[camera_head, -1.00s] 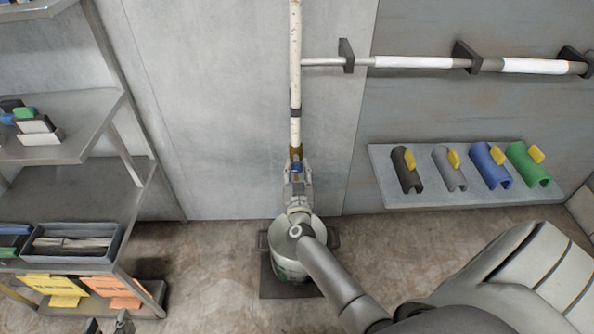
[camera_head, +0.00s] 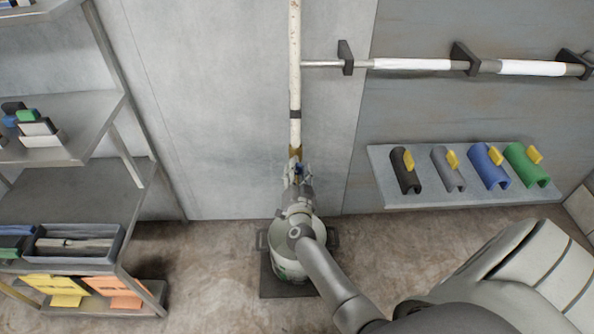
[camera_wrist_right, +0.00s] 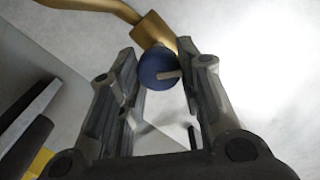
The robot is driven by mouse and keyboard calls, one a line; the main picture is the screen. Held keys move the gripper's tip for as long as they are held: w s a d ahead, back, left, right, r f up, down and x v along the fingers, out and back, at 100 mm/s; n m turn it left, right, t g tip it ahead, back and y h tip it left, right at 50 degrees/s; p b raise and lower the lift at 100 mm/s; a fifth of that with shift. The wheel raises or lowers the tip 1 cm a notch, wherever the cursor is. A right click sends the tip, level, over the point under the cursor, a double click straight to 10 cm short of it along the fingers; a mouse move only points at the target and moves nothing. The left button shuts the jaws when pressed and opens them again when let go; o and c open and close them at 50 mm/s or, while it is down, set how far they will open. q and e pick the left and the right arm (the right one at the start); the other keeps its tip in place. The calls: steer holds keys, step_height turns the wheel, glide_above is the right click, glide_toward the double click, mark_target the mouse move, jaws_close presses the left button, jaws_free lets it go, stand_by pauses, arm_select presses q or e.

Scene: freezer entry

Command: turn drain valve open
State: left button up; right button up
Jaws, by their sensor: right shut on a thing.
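A whitish vertical pipe (camera_head: 295,70) runs down the wall and ends in a brass drain valve (camera_head: 295,153) with a small blue handle (camera_head: 299,168). In the right wrist view the blue handle (camera_wrist_right: 158,70) is round, with a short pale lever, below the brass body (camera_wrist_right: 153,32). My right gripper (camera_head: 297,170) is at the valve from below. Its two fingers (camera_wrist_right: 163,70) stand on either side of the blue handle and are shut on it. The fingers partly hide the handle in the head view. My left gripper is not in view.
A bucket (camera_head: 275,265) stands on a dark mat below the valve, partly behind my right arm. A metal shelf (camera_head: 70,190) with bins stands at left. A wall ledge (camera_head: 380,165) holds several coloured pipe sleeves at right. A horizontal pipe (camera_head: 410,63) runs above it.

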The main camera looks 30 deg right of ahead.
steer(key=shift+m, duration=1)
steer(key=shift+f+m, duration=0.1)
steer(key=shift+m, duration=0.8)
steer(key=m, duration=0.2)
steer(key=shift+f+m+b, duration=0.1)
steer(key=shift+m+b, duration=0.3)
steer(key=m+b, duration=0.1)
steer(key=m, duration=0.2)
steer(key=shift+s+m, duration=0.1)
steer(key=shift+m, duration=0.3)
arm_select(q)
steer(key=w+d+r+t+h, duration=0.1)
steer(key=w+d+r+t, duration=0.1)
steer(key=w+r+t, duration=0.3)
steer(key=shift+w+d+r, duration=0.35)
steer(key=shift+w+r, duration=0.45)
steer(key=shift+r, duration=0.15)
arm_select(e)
steer(key=shift+m, duration=0.8)
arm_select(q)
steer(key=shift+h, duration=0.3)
arm_select(e)
steer(key=o, duration=1)
steer(key=shift+d, duration=0.1)
